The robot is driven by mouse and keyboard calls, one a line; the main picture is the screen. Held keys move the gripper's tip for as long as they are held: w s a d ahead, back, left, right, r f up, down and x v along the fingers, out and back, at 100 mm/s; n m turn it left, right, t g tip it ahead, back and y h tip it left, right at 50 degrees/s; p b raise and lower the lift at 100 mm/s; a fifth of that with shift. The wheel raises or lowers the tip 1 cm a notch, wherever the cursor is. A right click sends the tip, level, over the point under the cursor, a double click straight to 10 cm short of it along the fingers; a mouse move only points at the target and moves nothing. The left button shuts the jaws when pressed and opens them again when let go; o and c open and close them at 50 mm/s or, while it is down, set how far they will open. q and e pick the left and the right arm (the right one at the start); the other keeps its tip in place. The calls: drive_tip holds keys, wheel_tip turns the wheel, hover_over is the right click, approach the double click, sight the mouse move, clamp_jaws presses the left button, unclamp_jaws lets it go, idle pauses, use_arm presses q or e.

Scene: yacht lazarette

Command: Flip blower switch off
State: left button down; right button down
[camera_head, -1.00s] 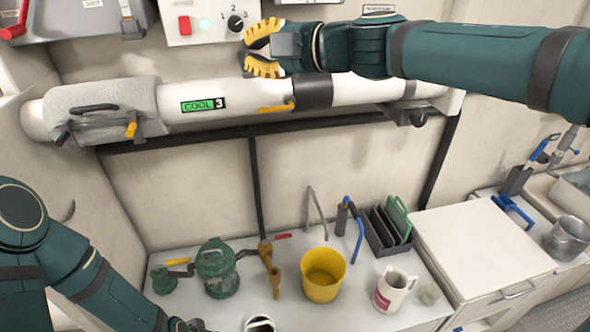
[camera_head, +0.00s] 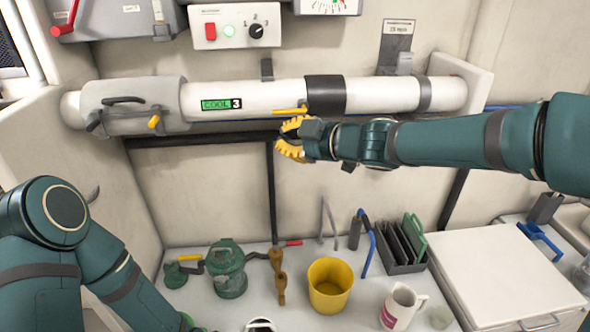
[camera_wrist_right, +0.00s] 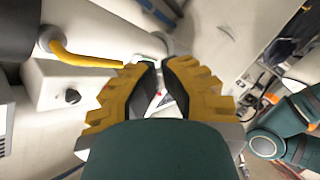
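A white control panel (camera_head: 270,12) on the back wall carries a red rocker switch (camera_head: 210,32), a lit green lamp (camera_head: 229,30) and a black knob (camera_head: 256,31) marked 1, 2, 3. I cannot read which way the rocker is tipped. My right gripper (camera_head: 280,139) is below and right of the panel, in front of the white duct's lower edge. Its yellow fingers hold nothing, with a narrow gap between the tips, also seen in the right wrist view (camera_wrist_right: 160,63). My left arm enters at lower left; its gripper is outside the view.
The white duct (camera_head: 380,94) runs below the panel, with a green COOL 3 display (camera_head: 221,104) and a yellow lever (camera_head: 289,111).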

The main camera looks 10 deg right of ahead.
wheel_tip(320, 180, down, 6)
drive_tip(key=m, duration=0.2)
drive_tip(key=shift+d+f+h+b, duration=0.25)
drive_tip(key=shift+h+b, duration=0.05)
drive_tip(key=shift+b, duration=0.1)
drive_tip(key=shift+w, duration=0.1)
